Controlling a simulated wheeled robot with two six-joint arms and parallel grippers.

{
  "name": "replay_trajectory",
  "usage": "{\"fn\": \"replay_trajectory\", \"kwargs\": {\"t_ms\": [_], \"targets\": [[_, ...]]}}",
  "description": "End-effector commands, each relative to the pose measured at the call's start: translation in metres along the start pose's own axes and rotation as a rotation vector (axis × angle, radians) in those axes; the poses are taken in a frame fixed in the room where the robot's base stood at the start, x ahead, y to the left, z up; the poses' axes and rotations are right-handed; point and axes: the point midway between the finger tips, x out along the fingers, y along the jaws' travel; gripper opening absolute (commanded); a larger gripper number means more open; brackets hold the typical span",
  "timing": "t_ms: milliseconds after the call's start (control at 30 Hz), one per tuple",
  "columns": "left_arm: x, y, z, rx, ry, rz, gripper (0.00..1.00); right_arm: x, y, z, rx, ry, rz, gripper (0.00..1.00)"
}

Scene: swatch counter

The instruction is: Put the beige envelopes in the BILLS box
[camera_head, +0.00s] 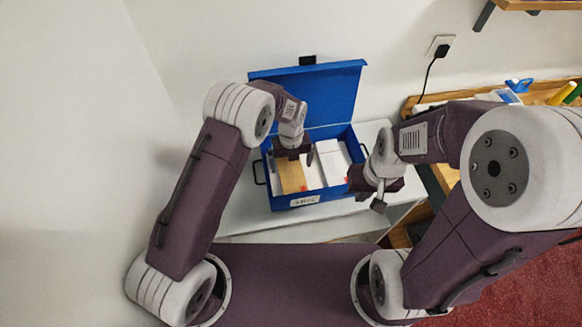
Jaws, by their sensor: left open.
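The blue box (325,198) stands on a white counter with its lid (330,90) raised against the wall. A white label on its front is too small to read surely. A beige envelope or stack of them (291,180) lies in its left part. White paper items (333,165) lie to the right of it, inside the box. My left gripper (292,155) is open above the box's left part, over the beige paper, and hides its far end. I cannot tell if they touch. My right gripper (378,197) is beside the box's right front corner; its fingers are unclear.
The white counter (245,218) has bare room left and in front of the box. A wooden-edged unit (545,88) with coloured items stands at the right. A black plug and cord (441,51) hang on the wall. A shelf is at top right.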

Motion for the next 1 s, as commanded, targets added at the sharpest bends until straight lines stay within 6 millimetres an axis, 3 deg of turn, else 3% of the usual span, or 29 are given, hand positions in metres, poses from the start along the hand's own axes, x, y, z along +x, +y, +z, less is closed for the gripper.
{"fn": "replay_trajectory", "kwargs": {"t_ms": [200,400,833,933,1000], "targets": [[-0.058,-0.001,0.001,0.0,-0.005,-0.003,0.98,0.009,0.0,0.001,0.0,0.0,0.0,0.0],[-0.09,0.0,0.001,0.0,-0.001,-0.001,0.98,0.01,0.0,0.001,0.0,0.0,0.0,0.0],[-0.097,0.003,0.0,-0.029,-0.001,-0.001,0.98,0.01,0.0,0.001,0.0,0.0,0.0,0.0],[-0.103,0.02,-0.003,-0.23,-0.004,-0.006,0.98,0.01,0.0,0.001,0.0,0.0,0.0,0.0],[-0.109,0.042,-0.007,-0.493,-0.009,-0.016,0.98,0.01,0.0,0.001,0.0,0.0,0.0,0.0]]}}
